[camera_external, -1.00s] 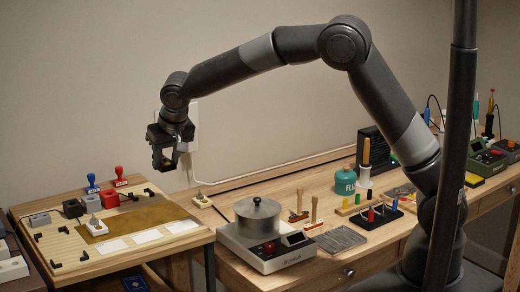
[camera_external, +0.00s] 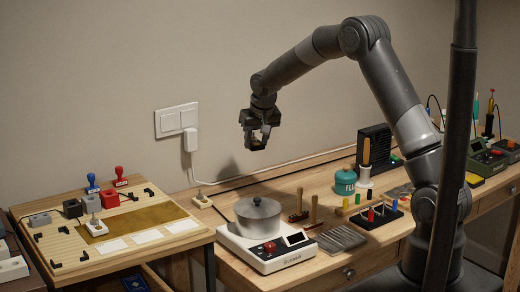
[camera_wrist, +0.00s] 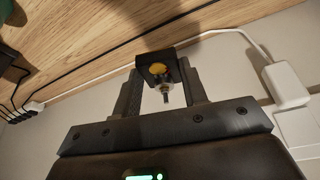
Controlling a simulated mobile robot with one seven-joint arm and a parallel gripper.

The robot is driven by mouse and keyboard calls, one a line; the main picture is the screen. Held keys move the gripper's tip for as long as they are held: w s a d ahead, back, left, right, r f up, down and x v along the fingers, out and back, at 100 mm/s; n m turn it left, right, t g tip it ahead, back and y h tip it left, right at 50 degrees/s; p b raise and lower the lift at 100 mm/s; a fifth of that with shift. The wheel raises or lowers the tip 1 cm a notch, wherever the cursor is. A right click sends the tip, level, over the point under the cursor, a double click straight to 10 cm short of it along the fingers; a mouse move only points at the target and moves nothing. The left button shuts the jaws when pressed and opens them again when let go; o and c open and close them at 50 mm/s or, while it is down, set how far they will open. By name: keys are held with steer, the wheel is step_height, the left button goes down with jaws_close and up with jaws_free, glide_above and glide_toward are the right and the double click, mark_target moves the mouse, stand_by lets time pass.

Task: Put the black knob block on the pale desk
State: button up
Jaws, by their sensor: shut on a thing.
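My gripper (camera_external: 257,145) is shut on the black knob block (camera_wrist: 156,66), a small dark block with a yellow part and a metal shaft, seen between the fingers in the wrist view. In the external view the block is small and dark at the fingertips. The gripper hangs in the air above the back part of the pale wooden desk (camera_external: 312,182), clear of its surface, behind and above the lidded metal pot. The desk's wood grain also fills the upper left of the wrist view (camera_wrist: 90,35).
A white cable (camera_external: 225,188) runs along the wall.

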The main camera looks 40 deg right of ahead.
steer(key=d+f, duration=0.2)
steer(key=d, duration=1)
steer(key=m, duration=0.2)
glide_above(329, 176)
steer(key=s, duration=0.1)
step_height(329, 176, down, 2)
steer(key=f, duration=0.1)
steer(key=shift+h, duration=0.3)
steer(key=f, duration=0.4)
steer(key=shift+s+a+f, duration=0.15)
steer(key=shift+a+f, duration=0.1)
steer(key=shift+f, duration=2.5)
steer(key=o, duration=1)
steer(key=shift+f, duration=0.1)
steer(key=shift+c, duration=0.2)
